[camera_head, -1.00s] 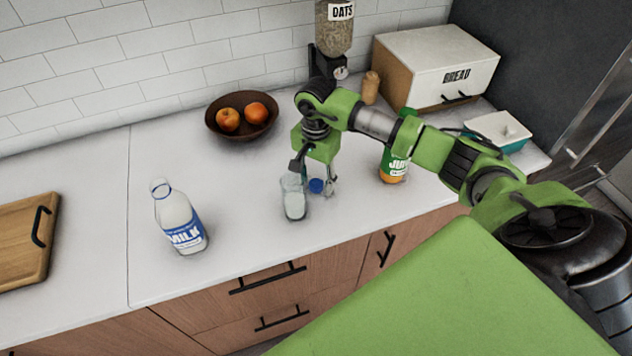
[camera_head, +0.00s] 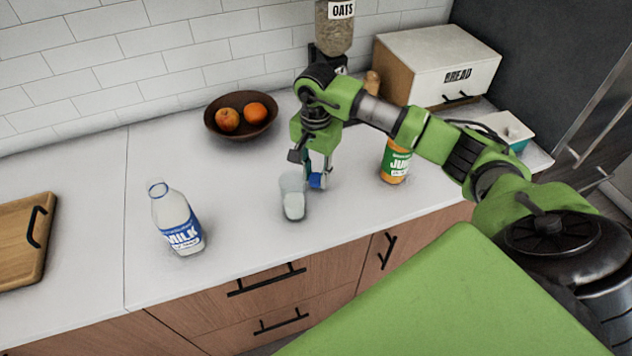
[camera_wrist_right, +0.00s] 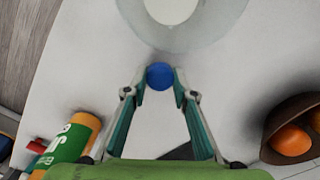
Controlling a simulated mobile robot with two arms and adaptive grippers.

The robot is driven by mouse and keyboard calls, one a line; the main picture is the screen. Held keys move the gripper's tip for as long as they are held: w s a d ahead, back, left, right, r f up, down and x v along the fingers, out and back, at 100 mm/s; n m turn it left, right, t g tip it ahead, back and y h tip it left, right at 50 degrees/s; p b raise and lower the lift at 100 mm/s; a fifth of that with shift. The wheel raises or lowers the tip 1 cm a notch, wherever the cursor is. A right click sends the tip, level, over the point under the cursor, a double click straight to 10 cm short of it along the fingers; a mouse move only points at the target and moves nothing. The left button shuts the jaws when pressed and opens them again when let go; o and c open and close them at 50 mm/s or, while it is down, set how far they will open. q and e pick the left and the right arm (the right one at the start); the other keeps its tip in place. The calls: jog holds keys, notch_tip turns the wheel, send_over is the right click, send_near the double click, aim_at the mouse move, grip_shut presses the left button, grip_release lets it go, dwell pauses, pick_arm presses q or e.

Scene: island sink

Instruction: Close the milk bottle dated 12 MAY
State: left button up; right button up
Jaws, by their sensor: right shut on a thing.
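A milk bottle (camera_head: 180,222) with a blue and white label stands upright on the counter at the left in the head view. Its mouth is open, with no cap on it; no date is readable. My right gripper (camera_head: 317,174) is shut on a small blue cap (camera_head: 314,181), to the right of the bottle. In the right wrist view, the cap (camera_wrist_right: 160,76) sits between the two fingertips (camera_wrist_right: 160,80). I cannot tell whether it still touches the counter. My left gripper is not in view.
A glass (camera_head: 293,197) with some milk stands right beside my right gripper, between it and the bottle. A juice bottle (camera_head: 394,163) stands to the right, a fruit bowl (camera_head: 212,124) behind, and a cutting board (camera_head: 22,240) at far left. Counter around the milk bottle is clear.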

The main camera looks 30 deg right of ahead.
pick_arm(q)
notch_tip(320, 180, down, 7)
jog(key=b, duration=0.5)
jog(key=shift+b, duration=0.4)
pick_arm(e)
jog(key=s+d+r, duration=0.3)
jog(key=s+r, duration=0.7)
jog(key=s, duration=0.3)
jog(key=shift+s+r, duration=0.3)
jog(key=shift+s, duration=0.05)
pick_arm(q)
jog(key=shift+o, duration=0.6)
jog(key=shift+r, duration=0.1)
pick_arm(e)
jog(key=shift+d, duration=0.1)
